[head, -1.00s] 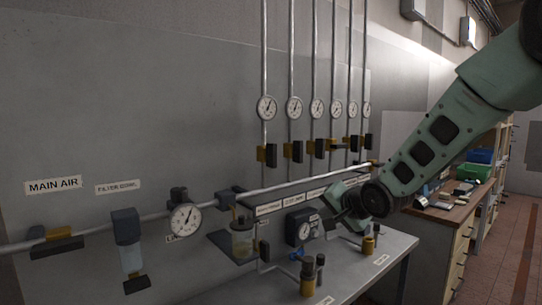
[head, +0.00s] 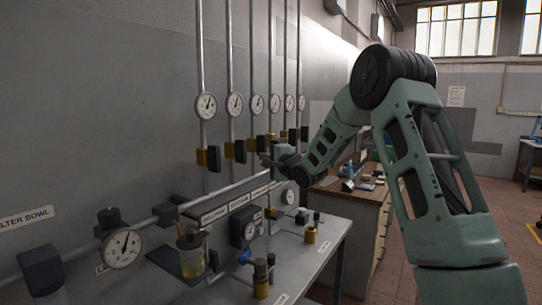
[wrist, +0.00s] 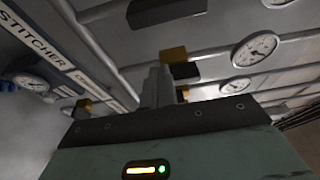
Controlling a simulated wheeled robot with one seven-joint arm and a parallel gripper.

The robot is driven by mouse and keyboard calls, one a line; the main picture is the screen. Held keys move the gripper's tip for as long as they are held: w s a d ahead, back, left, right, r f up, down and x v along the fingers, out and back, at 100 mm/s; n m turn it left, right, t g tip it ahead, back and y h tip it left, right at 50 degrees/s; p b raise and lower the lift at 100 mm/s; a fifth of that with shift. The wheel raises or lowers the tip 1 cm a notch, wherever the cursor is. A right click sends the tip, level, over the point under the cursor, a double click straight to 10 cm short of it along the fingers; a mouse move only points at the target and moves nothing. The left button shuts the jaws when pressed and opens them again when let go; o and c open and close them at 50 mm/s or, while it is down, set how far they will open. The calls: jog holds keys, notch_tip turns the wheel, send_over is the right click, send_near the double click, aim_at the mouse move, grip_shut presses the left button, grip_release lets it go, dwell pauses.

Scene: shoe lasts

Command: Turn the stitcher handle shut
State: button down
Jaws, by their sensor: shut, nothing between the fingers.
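The STITCHER label (wrist: 35,38) is on the dark rail at the upper left of the wrist view. A black valve handle (wrist: 168,12) is at the top edge, lying roughly along its pipe. Another valve has a brass body (wrist: 173,55) and a black handle (wrist: 186,71), beyond my fingertips. I cannot tell for sure which handle is the stitcher's. My gripper (wrist: 158,78) is shut and empty, close to these valves. In the head view my gripper (head: 268,160) is beside the valve row and hides part of it. The nearest black handle (head: 214,158) hangs along its pipe.
Several pipes with gauges (head: 206,105) rise from a horizontal main pipe. A bench (head: 290,255) with small brass-bodied fittings stands below, and a glass bowl (head: 191,256) hangs at its left. A wooden cabinet (head: 352,220) is behind my arm.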

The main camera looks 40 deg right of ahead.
aim_at(242, 152)
jog(key=shift+w+a+p, duration=0.25)
jog(key=shift+a+p, duration=0.25)
jog(key=shift+a, duration=0.15)
jog(key=shift+w+a+p, duration=0.3)
jog(key=shift+a+p, duration=0.2)
jog(key=shift+a, duration=0.1)
jog(key=shift+w+a+p, duration=0.25)
jog(key=shift+a+p, duration=0.25)
jog(key=shift+a, duration=0.15)
